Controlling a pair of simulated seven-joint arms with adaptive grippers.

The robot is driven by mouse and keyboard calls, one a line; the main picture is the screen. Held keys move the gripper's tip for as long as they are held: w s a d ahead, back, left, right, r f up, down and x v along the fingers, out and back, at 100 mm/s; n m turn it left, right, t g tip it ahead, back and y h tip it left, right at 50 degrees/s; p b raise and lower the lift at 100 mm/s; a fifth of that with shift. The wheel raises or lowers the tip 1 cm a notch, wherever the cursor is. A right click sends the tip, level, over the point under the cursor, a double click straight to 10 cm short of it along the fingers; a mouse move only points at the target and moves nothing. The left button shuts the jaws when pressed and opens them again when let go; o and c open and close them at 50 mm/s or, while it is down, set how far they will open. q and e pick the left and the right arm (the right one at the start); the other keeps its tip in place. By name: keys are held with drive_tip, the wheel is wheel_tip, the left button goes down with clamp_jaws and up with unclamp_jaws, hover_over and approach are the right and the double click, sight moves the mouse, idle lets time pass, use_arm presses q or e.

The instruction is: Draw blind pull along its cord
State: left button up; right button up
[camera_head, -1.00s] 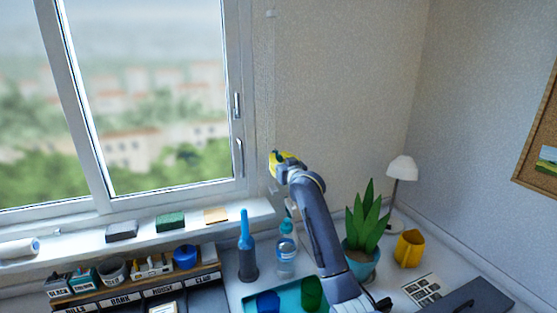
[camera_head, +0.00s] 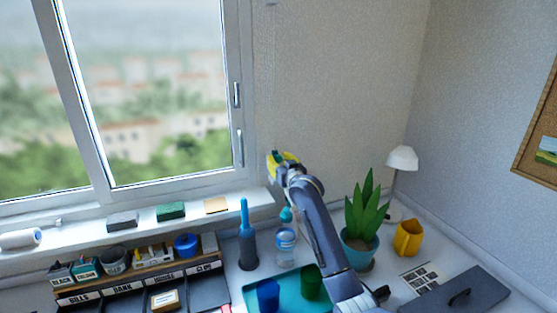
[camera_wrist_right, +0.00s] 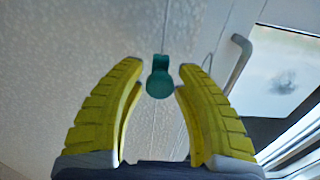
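The blind pull (camera_wrist_right: 159,80), a small teal knob, hangs on a thin cord (camera_wrist_right: 164,30) in the right wrist view. It shows between the tips of my right gripper (camera_wrist_right: 160,85), whose yellow fingers stand apart with a gap on both sides of it. I cannot tell from this view how deep between the fingers the pull is. In the head view my right gripper (camera_head: 284,162) is by the wall just right of the window, and the pull is barely distinguishable there. The cord runs faintly up the wall above. My left gripper is not in view.
The window (camera_head: 150,100) with its handles (camera_head: 238,148) is left of the gripper. A lamp (camera_head: 402,160) stands right; the wall between is clear.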

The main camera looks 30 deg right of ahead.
drive_tip(key=o, duration=0.3)
drive_tip(key=shift+r, duration=0.1)
drive_tip(key=shift+o, duration=0.2)
drive_tip(key=s, duration=1.2)
drive_tip(key=shift+a, duration=0.45)
